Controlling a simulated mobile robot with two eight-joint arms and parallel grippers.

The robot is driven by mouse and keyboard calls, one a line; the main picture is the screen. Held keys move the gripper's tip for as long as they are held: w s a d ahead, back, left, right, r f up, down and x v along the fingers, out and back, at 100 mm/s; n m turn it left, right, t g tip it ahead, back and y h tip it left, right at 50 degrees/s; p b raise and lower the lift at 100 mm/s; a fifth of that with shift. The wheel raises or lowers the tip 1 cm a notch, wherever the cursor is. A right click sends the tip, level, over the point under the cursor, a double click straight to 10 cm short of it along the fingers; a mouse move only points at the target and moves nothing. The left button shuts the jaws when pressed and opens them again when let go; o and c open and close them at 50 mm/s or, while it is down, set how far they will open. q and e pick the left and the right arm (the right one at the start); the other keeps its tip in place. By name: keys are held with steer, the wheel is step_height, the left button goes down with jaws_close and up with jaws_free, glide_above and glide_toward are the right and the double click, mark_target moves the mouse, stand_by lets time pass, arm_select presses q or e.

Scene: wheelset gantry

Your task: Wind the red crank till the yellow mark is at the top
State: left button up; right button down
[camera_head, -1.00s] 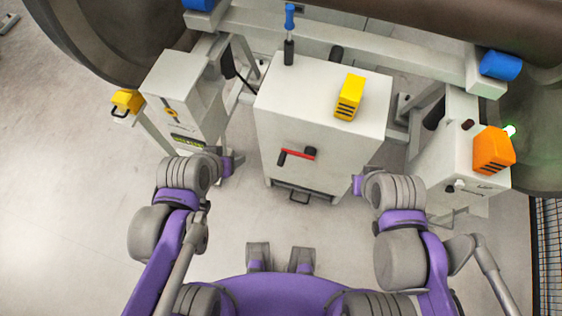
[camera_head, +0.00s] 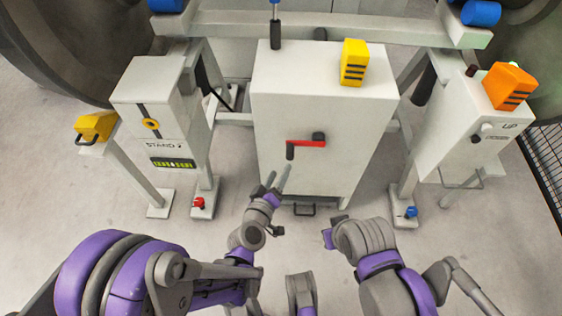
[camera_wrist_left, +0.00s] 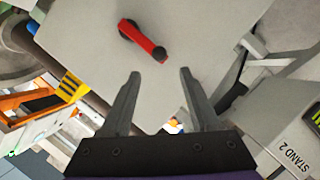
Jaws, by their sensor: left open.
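The red crank (camera_head: 307,143) is on the front of the central grey cabinet (camera_head: 275,105). Its arm lies nearly level, with a black grip at the left end and a dark piece at the right end. In the left wrist view, the crank (camera_wrist_left: 143,40) shows just beyond the fingertips. My left gripper (camera_head: 277,178) is open and empty, below and left of the crank and apart from it; it also shows in the left wrist view (camera_wrist_left: 159,73). I cannot make out a yellow mark on the crank. My right wrist is low right of centre; its fingers are hidden.
A yellow block (camera_head: 354,62) and a blue-topped tool (camera_head: 275,30) stand on the cabinet. A grey stand box (camera_head: 155,105) with a yellow ring is at left; another box (camera_head: 470,125) carries an orange block (camera_head: 509,86). A handle (camera_head: 304,209) is low on the cabinet.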

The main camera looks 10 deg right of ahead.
mark_target(288, 158)
arm_select(q)
steer(key=x, duration=1.1)
steer(key=shift+b, duration=0.35)
steer(key=shift+c, duration=0.4)
jaws_close()
stand_by(0.5)
